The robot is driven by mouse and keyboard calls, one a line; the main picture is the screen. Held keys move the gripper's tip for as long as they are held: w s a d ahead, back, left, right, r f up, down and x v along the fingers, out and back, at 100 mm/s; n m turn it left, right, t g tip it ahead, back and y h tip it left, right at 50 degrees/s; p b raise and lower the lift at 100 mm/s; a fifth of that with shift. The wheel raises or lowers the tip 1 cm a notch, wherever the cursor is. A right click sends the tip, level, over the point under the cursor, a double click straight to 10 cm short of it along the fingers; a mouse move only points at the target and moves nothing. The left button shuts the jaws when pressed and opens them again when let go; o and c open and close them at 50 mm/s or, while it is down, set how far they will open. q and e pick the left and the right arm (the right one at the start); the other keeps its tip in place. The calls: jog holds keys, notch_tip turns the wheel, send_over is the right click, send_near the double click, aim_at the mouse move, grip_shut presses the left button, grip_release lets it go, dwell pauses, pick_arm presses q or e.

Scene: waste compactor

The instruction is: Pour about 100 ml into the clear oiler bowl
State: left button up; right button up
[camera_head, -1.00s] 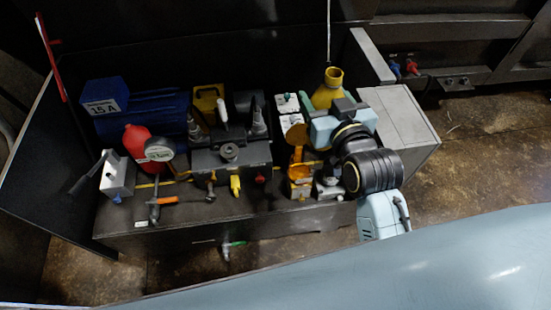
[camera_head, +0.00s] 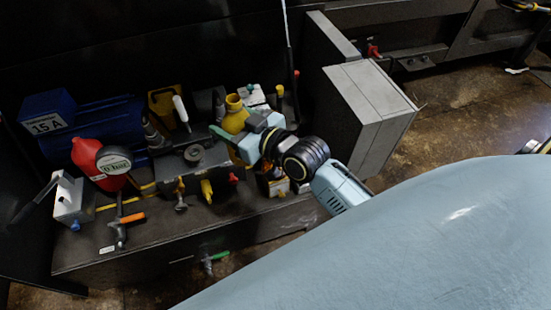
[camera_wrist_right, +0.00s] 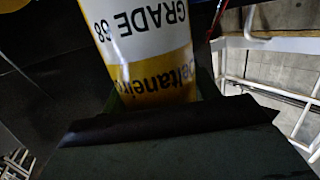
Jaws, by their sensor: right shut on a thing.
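My right gripper (camera_head: 238,132) is shut on a yellow bottle (camera_head: 235,113) with an open neck, near the right end of the dark block. In the right wrist view the bottle (camera_wrist_right: 145,45) shows a white band reading "GRADE 68" and fills the space between the fingers. I cannot make out the clear oiler bowl; an orange-and-white unit (camera_head: 272,184) is mostly hidden under my right wrist. My left gripper is not in view.
A grey cabinet (camera_head: 365,100) stands at the right. Thin upright rods rise behind the bottle.

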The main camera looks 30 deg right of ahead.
pick_arm(q)
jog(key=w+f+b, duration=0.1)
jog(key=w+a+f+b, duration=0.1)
jog(key=b, duration=0.1)
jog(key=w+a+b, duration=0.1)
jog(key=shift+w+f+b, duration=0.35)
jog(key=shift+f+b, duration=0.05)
pick_arm(e)
jog(key=w+d+f+n+y, duration=0.1)
jog(key=w+d+f, duration=0.1)
jog(key=f, duration=0.8)
jog(key=shift+d+f, duration=0.15)
jog(key=shift+d, duration=0.4)
